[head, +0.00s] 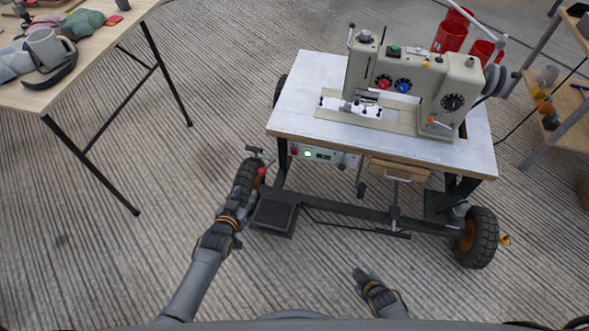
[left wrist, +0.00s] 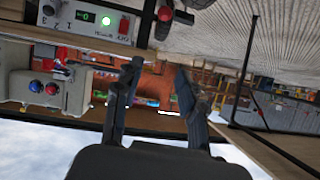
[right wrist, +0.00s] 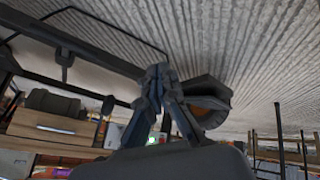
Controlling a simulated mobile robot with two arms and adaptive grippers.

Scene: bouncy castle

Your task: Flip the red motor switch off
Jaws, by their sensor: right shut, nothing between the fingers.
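The red motor switch (head: 294,151) is on the front of a pale control box (head: 345,160) under the sewing machine table's left front edge. In the left wrist view the red switch (left wrist: 124,25) appears upside down near the top, beside a lit green lamp (left wrist: 106,21). Its exact position is too small to tell. My left gripper (head: 241,193) is in front of and below the box, left of the switch and apart from it. Its fingers (left wrist: 157,73) are spread and empty. My right gripper (head: 360,273) is low in front of the table, shut and empty; its fingertips meet in the right wrist view (right wrist: 158,76).
The sewing machine (head: 415,90) stands on the white-topped wheeled table (head: 300,95). A red-knobbed lever (head: 262,171) and wheel are near my left gripper. A black pedal box (head: 274,215) sits below. A wooden drawer (head: 399,169) is right of the box. Bare floor lies in front.

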